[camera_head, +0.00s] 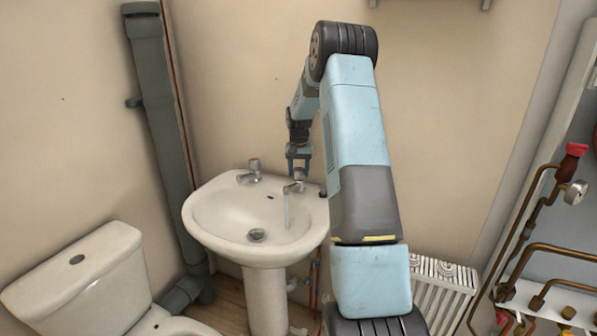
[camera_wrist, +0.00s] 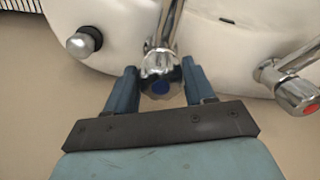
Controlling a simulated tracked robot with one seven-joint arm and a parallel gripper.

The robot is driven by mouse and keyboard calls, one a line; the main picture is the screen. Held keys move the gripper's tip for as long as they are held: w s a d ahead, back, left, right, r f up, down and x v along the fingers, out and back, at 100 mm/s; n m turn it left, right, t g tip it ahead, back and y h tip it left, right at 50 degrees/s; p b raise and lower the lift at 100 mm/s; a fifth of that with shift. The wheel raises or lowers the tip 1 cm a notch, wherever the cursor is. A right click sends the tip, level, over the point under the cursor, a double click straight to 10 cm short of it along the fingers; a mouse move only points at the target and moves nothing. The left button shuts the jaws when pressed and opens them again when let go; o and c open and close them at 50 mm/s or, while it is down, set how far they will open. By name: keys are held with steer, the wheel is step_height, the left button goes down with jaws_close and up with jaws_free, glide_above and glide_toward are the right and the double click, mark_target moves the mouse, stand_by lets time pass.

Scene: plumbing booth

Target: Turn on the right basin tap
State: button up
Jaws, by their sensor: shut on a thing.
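The right basin tap (camera_head: 294,187) stands at the back right of the white basin (camera_head: 205,222). In the wrist view its chrome handle with a blue cap (camera_wrist: 160,86) sits between my two blue fingers. My gripper (camera_head: 298,170) is over this tap from above, and in the wrist view my gripper (camera_wrist: 159,84) is shut on the handle. A thin pale stream of water (camera_head: 286,211) falls from the right tap's spout into the basin. The left tap (camera_head: 250,170) stands apart; its red-capped handle (camera_wrist: 298,96) shows at the right of the wrist view.
A round chrome knob (camera_wrist: 84,42) on a dark base is left of the held tap in the wrist view. The toilet (camera_head: 85,275) is left of the basin, a grey pipe (camera_head: 160,110) behind. A radiator (camera_head: 445,285) and copper pipes (camera_head: 550,250) stand right.

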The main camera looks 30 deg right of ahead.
mark_target(299, 169)
steer(key=n, duration=1.2)
steer(key=shift+d, duration=0.2)
stand_by(0.4)
steer(key=o, duration=1)
step_height(299, 169, up, 14)
steer(key=shift+f, duration=0.15)
stand_by(0.4)
